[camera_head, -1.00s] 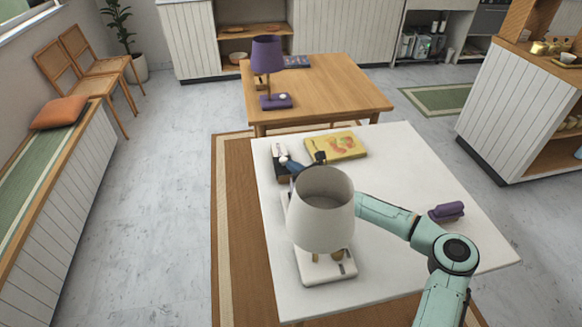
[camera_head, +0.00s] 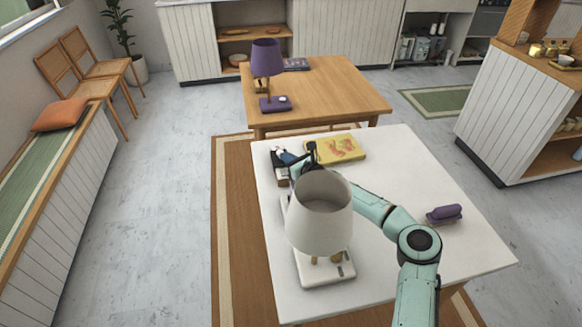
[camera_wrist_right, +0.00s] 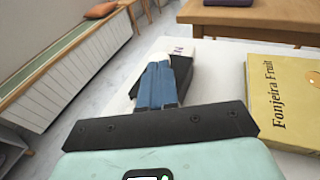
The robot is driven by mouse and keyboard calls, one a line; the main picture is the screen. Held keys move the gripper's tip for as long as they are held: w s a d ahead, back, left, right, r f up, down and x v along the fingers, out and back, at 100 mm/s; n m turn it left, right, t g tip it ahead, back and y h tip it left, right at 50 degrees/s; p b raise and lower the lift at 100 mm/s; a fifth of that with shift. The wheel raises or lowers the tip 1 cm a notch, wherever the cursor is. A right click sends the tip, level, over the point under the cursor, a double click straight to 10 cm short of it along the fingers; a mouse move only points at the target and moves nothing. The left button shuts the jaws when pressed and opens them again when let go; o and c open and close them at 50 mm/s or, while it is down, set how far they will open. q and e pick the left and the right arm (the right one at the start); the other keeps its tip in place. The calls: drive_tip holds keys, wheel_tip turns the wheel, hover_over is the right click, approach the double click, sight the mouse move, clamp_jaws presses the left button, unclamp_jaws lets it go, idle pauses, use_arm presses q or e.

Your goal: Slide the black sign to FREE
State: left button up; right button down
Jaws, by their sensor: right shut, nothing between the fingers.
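The black sign (camera_head: 282,176) sits at the far left of the white table, partly covered by my right gripper. In the right wrist view the sign (camera_wrist_right: 181,72) is a dark block just right of the fingers, with a pale patch bearing a bit of lettering at its far end. I cannot read which word shows. My right gripper (camera_head: 284,156) is shut and empty, with its blue fingers over or against the sign; contact is unclear. The fingers also show in the right wrist view (camera_wrist_right: 157,80). My left gripper is out of view.
A yellow book (camera_head: 335,148) lies right of the sign. A purple object (camera_head: 444,214) lies at the table's right. The white table (camera_head: 420,180) is clear between book and purple object.

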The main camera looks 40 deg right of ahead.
drive_tip(key=w, duration=0.1)
drive_tip(key=w+d, duration=0.1)
drive_tip(key=p, duration=0.1)
drive_tip(key=shift+w+d, duration=0.25)
drive_tip(key=shift+w, duration=0.15)
drive_tip(key=shift+w+d+r, duration=0.1)
drive_tip(key=shift+w, duration=0.15)
drive_tip(key=shift+w+d+r, duration=0.1)
drive_tip(key=shift+d+r, duration=0.05)
drive_tip(key=shift+r, duration=0.15)
